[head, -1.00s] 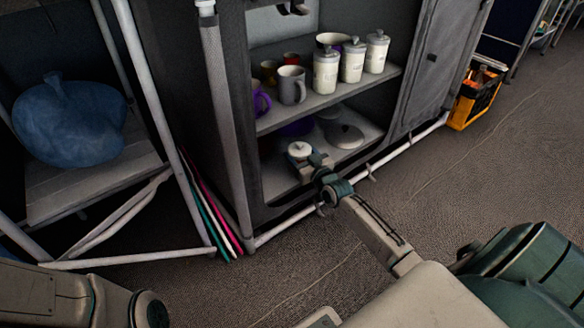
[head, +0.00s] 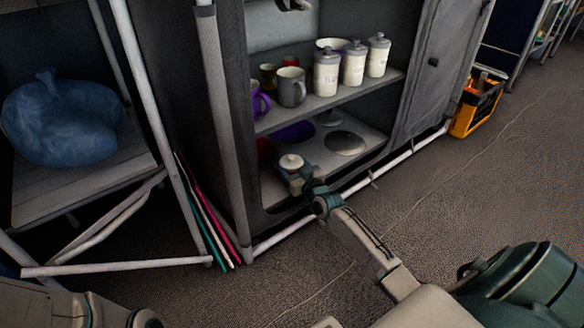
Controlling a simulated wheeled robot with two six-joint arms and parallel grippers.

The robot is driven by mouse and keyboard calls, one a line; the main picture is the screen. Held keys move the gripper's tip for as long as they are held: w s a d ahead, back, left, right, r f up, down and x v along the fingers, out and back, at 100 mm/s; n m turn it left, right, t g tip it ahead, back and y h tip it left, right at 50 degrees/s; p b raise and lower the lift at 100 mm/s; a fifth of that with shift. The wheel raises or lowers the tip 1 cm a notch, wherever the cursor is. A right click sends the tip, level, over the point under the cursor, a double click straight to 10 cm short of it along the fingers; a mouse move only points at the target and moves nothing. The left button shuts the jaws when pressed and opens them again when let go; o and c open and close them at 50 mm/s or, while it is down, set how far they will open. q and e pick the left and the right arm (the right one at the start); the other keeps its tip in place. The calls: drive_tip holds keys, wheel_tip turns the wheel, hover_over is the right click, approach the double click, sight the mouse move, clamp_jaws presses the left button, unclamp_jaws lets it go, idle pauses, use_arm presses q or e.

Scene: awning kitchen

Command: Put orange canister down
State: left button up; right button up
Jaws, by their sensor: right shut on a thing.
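My right gripper (head: 297,181) is inside the lower compartment of the grey cabinet, near its front edge. It is shut on a canister with a pale round lid (head: 291,162). The canister's body is mostly hidden by the gripper, so its orange colour does not show clearly. I cannot tell whether its base touches the lower shelf (head: 352,164). My left gripper is out of view; only part of that arm shows at the lower left.
The upper shelf (head: 330,103) holds a grey mug (head: 291,87), a purple mug (head: 258,101) and white lidded jars (head: 326,73). A purple bowl (head: 293,132), a round lid (head: 345,143) and a red object (head: 265,150) are below. A cabinet post (head: 226,130) stands left of the gripper.

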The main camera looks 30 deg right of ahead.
drive_tip(key=o, duration=1)
drive_tip(key=shift+r, duration=0.15)
drive_tip(key=s+p, duration=0.8)
drive_tip(key=s, duration=0.4)
drive_tip(key=shift+a, duration=0.2)
